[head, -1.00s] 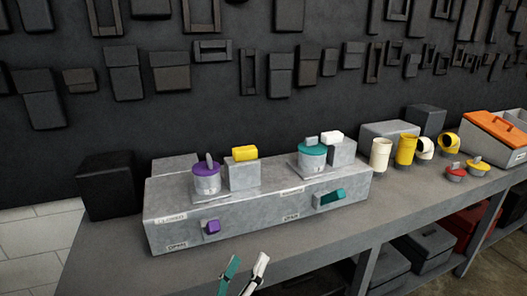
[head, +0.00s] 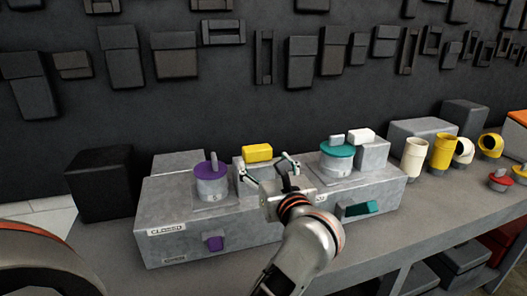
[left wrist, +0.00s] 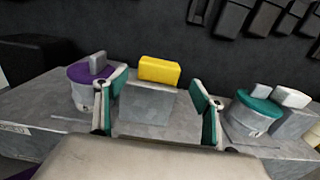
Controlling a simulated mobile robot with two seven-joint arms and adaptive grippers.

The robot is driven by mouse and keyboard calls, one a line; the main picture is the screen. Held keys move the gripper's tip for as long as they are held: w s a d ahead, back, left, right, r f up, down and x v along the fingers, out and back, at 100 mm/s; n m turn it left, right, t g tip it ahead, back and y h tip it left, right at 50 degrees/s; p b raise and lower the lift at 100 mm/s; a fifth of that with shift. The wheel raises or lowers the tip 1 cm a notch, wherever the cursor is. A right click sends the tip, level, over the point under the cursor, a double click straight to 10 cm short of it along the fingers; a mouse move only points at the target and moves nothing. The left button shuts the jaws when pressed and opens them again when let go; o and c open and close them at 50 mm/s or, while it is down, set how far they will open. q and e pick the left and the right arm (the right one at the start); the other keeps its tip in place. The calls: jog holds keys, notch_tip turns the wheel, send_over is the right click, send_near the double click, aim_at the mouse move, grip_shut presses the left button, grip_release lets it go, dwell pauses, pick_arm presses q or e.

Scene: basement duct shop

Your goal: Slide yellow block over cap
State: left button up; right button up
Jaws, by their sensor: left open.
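The yellow block (head: 257,153) sits on top of a grey box-shaped stand (head: 250,176) on the long grey housing. The purple cap (head: 211,168), with an upright tab, covers a round grey stub left of it. A teal cap (head: 337,149) covers a second stub on the right, beside a white block (head: 361,135). My left gripper (head: 268,168) is open and empty in front of the yellow block. The left wrist view shows the yellow block (left wrist: 160,70) beyond and between its teal-padded fingers, apart from them. My right gripper is not in view.
A black box (head: 100,182) stands at left. Cream and yellow pipe pieces (head: 441,150) stand at right. Part of my own body shows at lower left.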

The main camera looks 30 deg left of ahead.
aim_at(236, 163)
pick_arm(q)
jog(key=x, duration=0.6)
jog(key=shift+w+a+p, duration=0.2)
jog(key=shift+a+p, duration=0.15)
jog(key=shift+a, duration=0.05)
jog(key=c, duration=1.6)
jog(key=s+a, duration=0.3)
jog(key=s, duration=0.1)
jog(key=shift+s+a, duration=0.2)
jog(key=shift+a, duration=0.2)
jog(key=o, duration=1.6)
jog(key=shift+s, duration=0.1)
